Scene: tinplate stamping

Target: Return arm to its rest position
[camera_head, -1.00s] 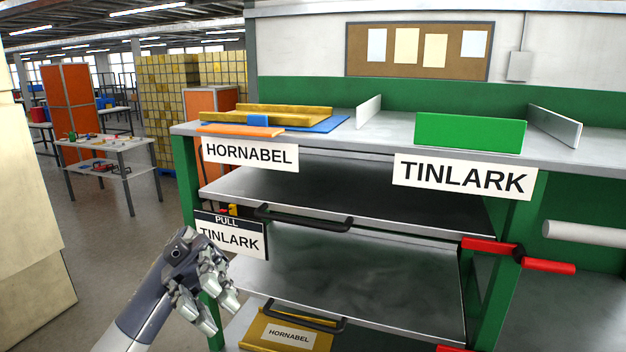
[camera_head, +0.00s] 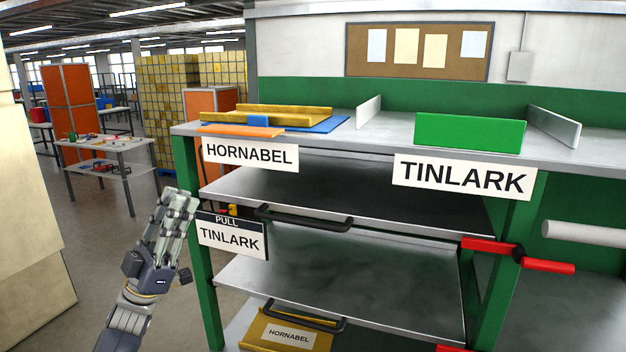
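My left gripper (camera_head: 178,208) is in the lower left, left of the rack's green front post. Its fingers are straight, point up and lie side by side, with a short thumb-like part apart at the right. It looks open and holds nothing. It is beside the black and white "PULL TINLARK" sign (camera_head: 229,237); whether there is a gap in depth is hard to tell. My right gripper is not in view.
The metal rack (camera_head: 360,195) has pull-out shelves with black handles (camera_head: 304,217). A red lever (camera_head: 518,254) sticks out at its right. Yellow bent sheet (camera_head: 290,112) and a green plate (camera_head: 469,133) are on top.

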